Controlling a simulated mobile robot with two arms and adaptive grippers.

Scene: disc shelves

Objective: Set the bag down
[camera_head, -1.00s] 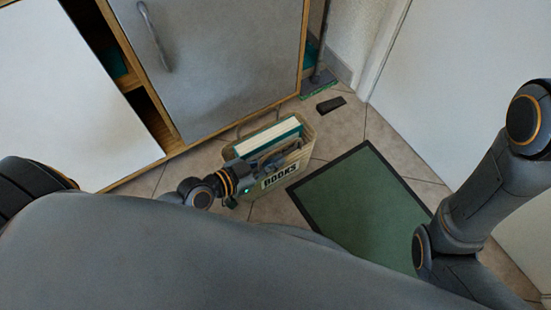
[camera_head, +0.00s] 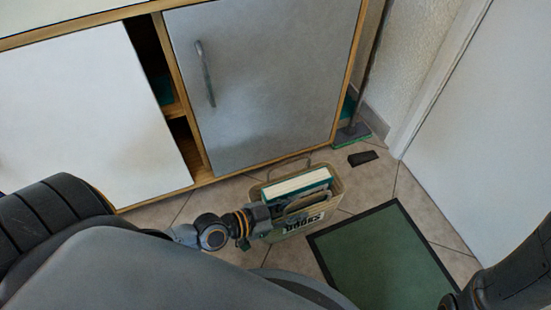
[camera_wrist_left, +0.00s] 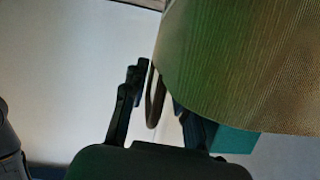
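The beige bag marked BOOKS (camera_head: 326,208) stands upright, seemingly on the tiled floor, between the cabinet and the green mat. A white-and-teal book (camera_head: 298,183) shows in its top. My left gripper (camera_head: 287,212) is at the bag's near side, by its handle, partly merging with the bag's dark parts. In the left wrist view, its two fingers (camera_wrist_left: 163,108) stand apart, with a dark handle loop (camera_wrist_left: 154,97) between them. The bag's tan wall (camera_wrist_left: 240,60) fills the upper right there. My right gripper is out of view; only part of that arm shows at lower right.
The cabinet (camera_head: 270,80) with a grey door stands behind the bag. The green mat (camera_head: 385,255) lies to the right of it. A small dark block (camera_head: 363,158) and a broom (camera_head: 352,133) are at the back right, near the white door (camera_head: 490,120).

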